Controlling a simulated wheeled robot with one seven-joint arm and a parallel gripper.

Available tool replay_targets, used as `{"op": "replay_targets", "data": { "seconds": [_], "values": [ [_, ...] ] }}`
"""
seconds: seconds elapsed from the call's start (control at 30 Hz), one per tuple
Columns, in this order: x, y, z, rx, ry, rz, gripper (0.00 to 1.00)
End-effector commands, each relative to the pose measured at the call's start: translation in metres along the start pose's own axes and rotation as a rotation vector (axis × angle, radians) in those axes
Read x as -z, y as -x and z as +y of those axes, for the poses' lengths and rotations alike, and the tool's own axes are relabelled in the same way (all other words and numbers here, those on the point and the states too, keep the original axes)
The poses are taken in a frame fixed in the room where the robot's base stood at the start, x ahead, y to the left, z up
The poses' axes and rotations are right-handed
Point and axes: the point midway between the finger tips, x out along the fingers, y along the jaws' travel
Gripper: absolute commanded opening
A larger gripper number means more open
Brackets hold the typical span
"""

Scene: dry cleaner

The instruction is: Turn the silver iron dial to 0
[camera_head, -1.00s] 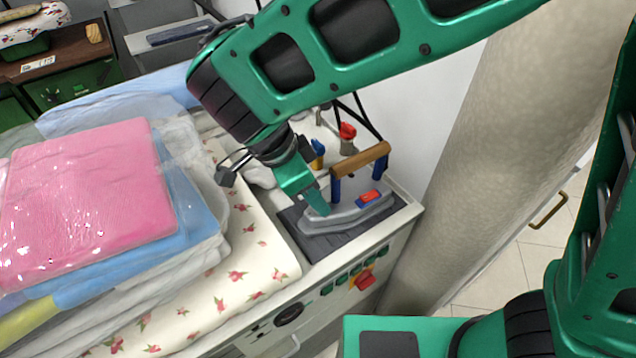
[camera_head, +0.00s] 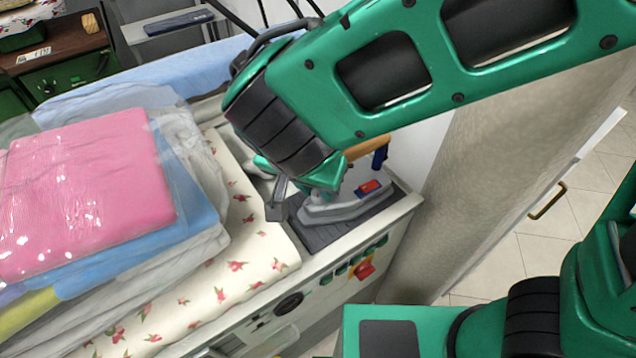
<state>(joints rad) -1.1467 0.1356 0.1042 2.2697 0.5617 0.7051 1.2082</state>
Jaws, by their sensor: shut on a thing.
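The silver iron (camera_head: 347,209) sits on a dark grey rest at the right end of the ironing table. It has a wooden handle (camera_head: 369,149) on blue posts and a red block (camera_head: 369,187) on its body. My gripper (camera_head: 324,188) is over the front part of the iron, left of the red block, shut on what seems to be the iron's dial. My wrist and arm cover the fingertips from above, so the dial and its marking are hidden. Part of the handle is also hidden behind my arm.
A stack of bagged folded clothes, pink on top (camera_head: 85,190), lies left on a flowered cover (camera_head: 240,262). The table's front panel has a red knob (camera_head: 365,270) and a black dial (camera_head: 289,305).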

Motion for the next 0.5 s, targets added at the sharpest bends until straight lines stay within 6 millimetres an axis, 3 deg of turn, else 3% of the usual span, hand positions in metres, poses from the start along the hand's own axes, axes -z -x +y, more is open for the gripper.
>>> {"op": "replay_targets", "data": {
  "seconds": [0.5],
  "values": [
    [0.0013,-0.0007,0.0029,0.065,0.161,0.01,0.01]
  ]
}}
